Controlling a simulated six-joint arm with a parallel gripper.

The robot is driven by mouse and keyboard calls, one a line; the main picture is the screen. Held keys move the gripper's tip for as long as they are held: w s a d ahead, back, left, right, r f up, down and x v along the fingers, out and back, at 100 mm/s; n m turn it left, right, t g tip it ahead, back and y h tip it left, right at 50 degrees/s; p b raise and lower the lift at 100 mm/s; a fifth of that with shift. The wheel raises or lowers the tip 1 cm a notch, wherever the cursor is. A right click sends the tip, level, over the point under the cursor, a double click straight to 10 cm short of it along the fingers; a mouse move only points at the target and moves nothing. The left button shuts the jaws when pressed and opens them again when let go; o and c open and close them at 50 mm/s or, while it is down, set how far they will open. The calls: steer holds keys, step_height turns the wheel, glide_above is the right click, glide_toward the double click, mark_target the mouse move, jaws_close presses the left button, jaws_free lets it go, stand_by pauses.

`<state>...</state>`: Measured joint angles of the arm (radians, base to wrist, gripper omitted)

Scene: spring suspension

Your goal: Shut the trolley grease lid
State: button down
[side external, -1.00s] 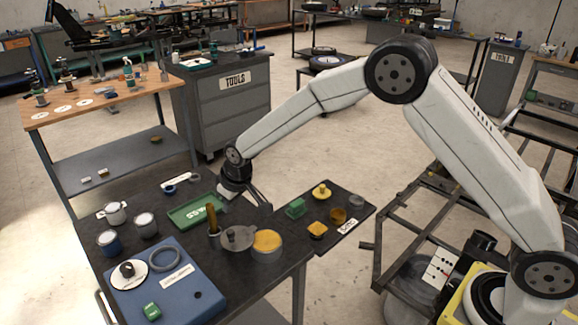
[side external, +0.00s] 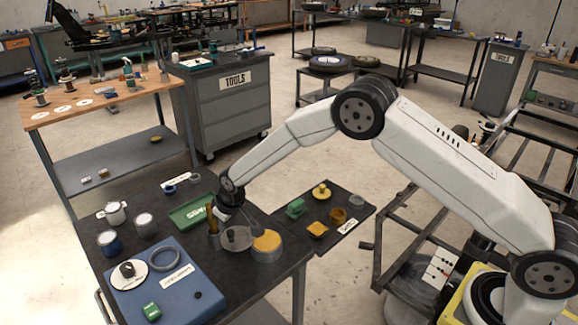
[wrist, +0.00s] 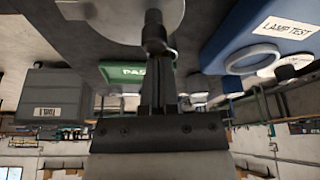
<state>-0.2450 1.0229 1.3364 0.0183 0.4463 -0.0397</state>
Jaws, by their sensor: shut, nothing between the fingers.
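The grease tin (side external: 267,249) is a short grey can with a yellow top face, near the front edge of the dark bench in the side view. Its round grey lid (side external: 237,239) stands open at the tin's left side. In the wrist view a pale grey disc, apparently the lid (wrist: 110,12), fills the top. My gripper (side external: 246,221) is low, just behind the lid. In the wrist view its fingers (wrist: 155,50) are together and empty, with their tips by the disc's edge. I cannot tell whether they touch it.
A blue lamp-test panel (side external: 190,297) is at front left. Small green and yellow parts sit on the dark board (side external: 350,205) at right.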

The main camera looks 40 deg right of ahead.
mark_target(235, 249)
steer(key=shift+x, duration=0.85)
steer(key=shift+s+a+n, duration=0.1)
steer(key=shift+s+n, duration=0.3)
steer(key=shift+n, duration=0.2)
steer(key=shift+s+n+g+y, duration=0.3)
steer(key=shift+s+n+y, duration=0.3)
steer(key=shift+s+n, duration=0.7)
steer(key=s+n, duration=0.1)
steer(key=n, duration=0.1)
steer(key=s+d+n+g+y, duration=0.1)
steer(key=n, duration=0.1)
steer(key=shift+s, duration=0.15)
steer(key=s+d+n, duration=0.1)
steer(key=n, duration=0.1)
steer(key=s+d+n+g, duration=0.1)
steer(key=n, duration=0.2)
steer(key=shift+s+y, duration=0.2)
steer(key=shift+y, duration=0.1)
steer(key=n, duration=0.1)
steer(key=s+d+n+g, duration=0.1)
steer(key=d+n, duration=0.1)
steer(key=n, duration=0.1)
steer(key=shift+s+d+g, duration=0.2)
steer(key=shift+d+g, duration=0.05)
steer(key=shift+g, duration=0.05)
steer(key=shift+d, duration=0.15)
steer(key=shift+s+d, duration=0.15)
steer(key=shift+d, duration=0.15)
